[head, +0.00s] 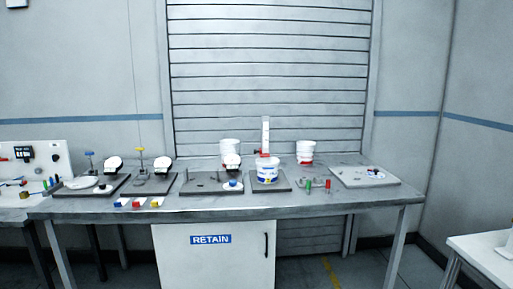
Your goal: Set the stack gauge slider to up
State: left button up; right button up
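An upright white gauge (265,130) stands near the middle of the grey table. A small red slider piece (257,151) shows at its lower left side, low on the gauge. A white tub with a red rim and blue bands (266,171) stands in front of the gauge and hides its base. Neither of my grippers is in the head view.
The grey table (330,195) holds grey plates, white cups and discs, coloured blocks (137,204) and red and green pegs (327,185). A cabinet marked RETAIN (211,262) is below. A white table (490,255) stands at the right.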

aim_at(261, 155)
jog(key=i+j, duration=0.2)
jog(key=j, duration=0.2)
jog(key=i+j+z, duration=0.15)
jog(key=j, duration=0.2)
jog(key=i+j, duration=0.25)
jog(key=j, duration=0.15)
jog(key=i+j+z, duration=0.2)
jog(key=i, duration=0.35)
jog(key=j, duration=0.1)
